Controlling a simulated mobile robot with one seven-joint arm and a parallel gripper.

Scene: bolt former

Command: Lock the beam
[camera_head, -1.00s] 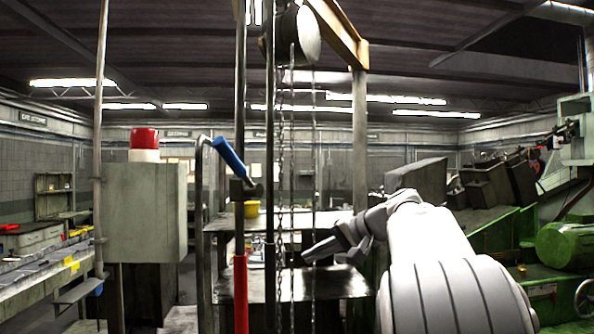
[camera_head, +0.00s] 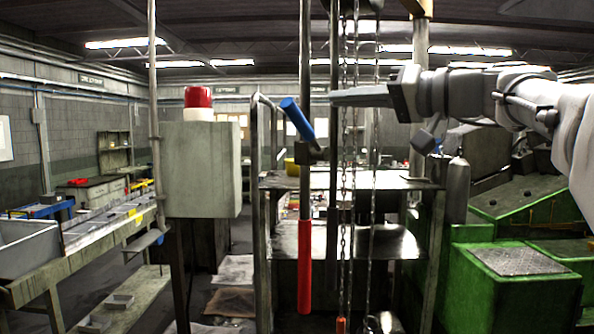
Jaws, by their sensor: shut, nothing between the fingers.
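A blue-handled lever (camera_head: 297,118) is mounted on a dark vertical post (camera_head: 304,190). The handle tilts up to the left from a dark clamp. A red sleeve (camera_head: 304,268) covers the post's lower part. Which part is the beam or its lock I cannot tell for sure. My gripper (camera_head: 337,97) reaches in from the right with its fingers shut, pointing left. In the picture its tips are to the right of the blue handle and a little above it, apart from it. Nothing shows in the fingers.
Hanging chains (camera_head: 346,215) and a second dark post stand right of the lever, close to my gripper. A shelf unit (camera_head: 345,182) stands behind. A grey box (camera_head: 200,168) with a red lamp (camera_head: 198,97) is at left. Green machinery (camera_head: 505,285) fills the lower right.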

